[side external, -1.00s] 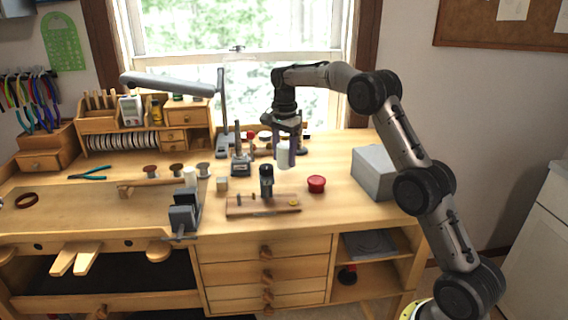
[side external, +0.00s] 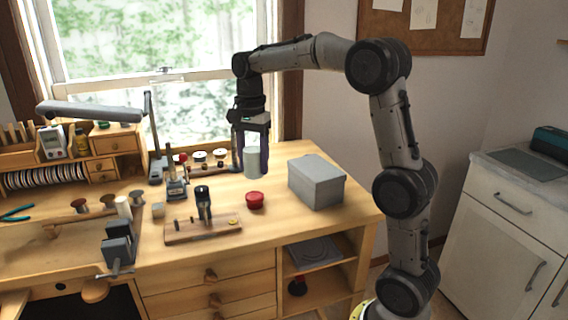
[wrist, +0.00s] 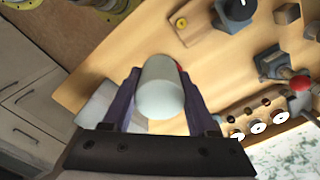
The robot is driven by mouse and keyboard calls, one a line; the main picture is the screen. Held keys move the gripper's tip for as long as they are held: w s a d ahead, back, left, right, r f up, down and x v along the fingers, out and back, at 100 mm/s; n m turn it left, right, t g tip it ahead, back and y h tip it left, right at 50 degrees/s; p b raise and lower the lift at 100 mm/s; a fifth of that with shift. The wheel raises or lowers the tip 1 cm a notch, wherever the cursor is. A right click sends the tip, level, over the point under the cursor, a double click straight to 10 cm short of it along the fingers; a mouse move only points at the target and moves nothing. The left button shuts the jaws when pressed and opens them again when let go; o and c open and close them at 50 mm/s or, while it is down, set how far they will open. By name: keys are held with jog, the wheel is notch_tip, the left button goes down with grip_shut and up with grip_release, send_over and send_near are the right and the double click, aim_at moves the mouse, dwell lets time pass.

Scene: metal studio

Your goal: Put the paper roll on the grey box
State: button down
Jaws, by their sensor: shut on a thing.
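The paper roll (side external: 251,164) is a plain white cylinder. My gripper (side external: 250,158) is shut on it and holds it upright above the bench, behind the red tin in the side view. In the wrist view the roll (wrist: 160,92) sits between the two purple fingers of my gripper (wrist: 158,82). The grey box (side external: 316,184) stands closed on the right of the bench, to the right of the roll and apart from it. In the wrist view a pale part of the box (wrist: 95,108) shows, partly hidden by the left finger.
A round red tin (side external: 255,200) stands left of the box. A wooden board with a black fixture (side external: 203,229) lies further left, near a small vise (side external: 118,246). Several spools (side external: 200,158) stand near the window. The bench around the box is mostly clear.

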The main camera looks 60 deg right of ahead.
jog(key=s+d+r+m, duration=0.1)
jog(key=s+d+r, duration=0.35)
jog(key=s, duration=0.45)
jog(key=s+d+r+m, duration=0.1)
jog(key=s+d+r, duration=0.3)
jog(key=s, duration=0.6)
send_over(316, 167)
jog(key=shift+m, duration=0.3)
jog(key=f, duration=0.7)
jog(key=shift+s+a+f, duration=0.15)
jog(key=shift+s+a, duration=0.2)
jog(key=shift+a, duration=0.05)
jog(key=shift+w+d+f, duration=0.25)
jog(key=shift+f, duration=0.15)
jog(key=shift+w+d+f, duration=0.15)
jog(key=shift+f, duration=0.85)
jog(key=shift+w+d+f, duration=0.1)
jog(key=shift+f, duration=0.85)
jog(key=shift+f, duration=0.15)
jog(key=shift+c, duration=1)
grip_release()
